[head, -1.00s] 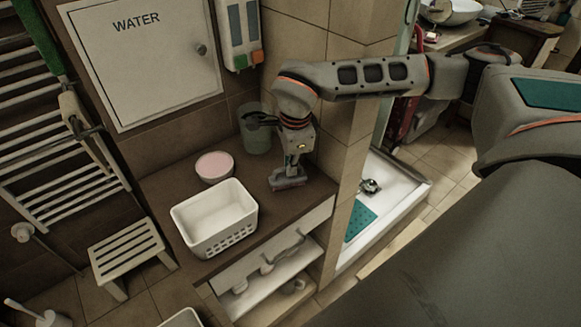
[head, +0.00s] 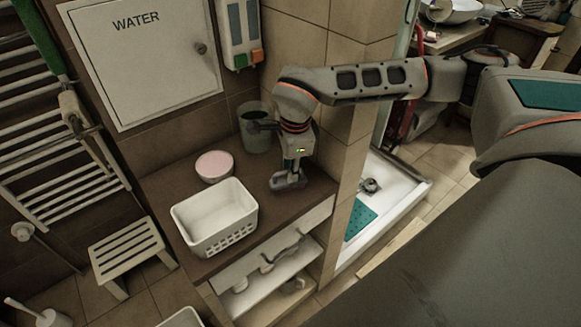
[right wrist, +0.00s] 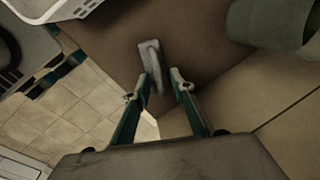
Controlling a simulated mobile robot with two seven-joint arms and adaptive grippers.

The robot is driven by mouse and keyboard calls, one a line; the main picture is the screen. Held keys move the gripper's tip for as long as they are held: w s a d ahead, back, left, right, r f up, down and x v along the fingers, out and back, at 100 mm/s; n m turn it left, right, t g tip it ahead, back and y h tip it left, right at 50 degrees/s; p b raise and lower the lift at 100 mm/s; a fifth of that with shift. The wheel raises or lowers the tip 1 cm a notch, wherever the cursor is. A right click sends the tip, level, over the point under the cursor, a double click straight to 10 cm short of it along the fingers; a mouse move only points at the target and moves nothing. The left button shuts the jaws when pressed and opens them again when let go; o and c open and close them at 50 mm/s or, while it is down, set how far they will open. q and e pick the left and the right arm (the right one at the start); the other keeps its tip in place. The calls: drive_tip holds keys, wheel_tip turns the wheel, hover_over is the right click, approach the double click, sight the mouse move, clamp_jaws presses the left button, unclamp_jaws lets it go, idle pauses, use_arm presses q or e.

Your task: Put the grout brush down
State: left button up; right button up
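The grout brush (head: 287,182) lies on the brown counter (head: 262,205), near its right end. It shows as a pale, narrow block in the right wrist view (right wrist: 151,62). My right gripper (head: 292,170) points down just over the brush. In the right wrist view my right gripper (right wrist: 164,84) has its fingertips apart, with the brush between and beyond them, close to the left finger. Whether that finger touches it I cannot tell. My left gripper is in no view.
A white basket (head: 228,240) and a round pink-topped container (head: 214,165) stand left of the brush. A grey-green bin (head: 254,135) stands behind at the wall. A tiled pillar (head: 340,190) borders the counter's right end. A slatted stool (head: 130,252) stands at left.

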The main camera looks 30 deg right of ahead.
wheel_tip(320, 180, up, 12)
drive_tip(key=s+b, duration=0.1)
drive_tip(key=s, duration=0.1)
drive_tip(key=shift+a, duration=0.4)
drive_tip(key=shift+s+f, duration=0.15)
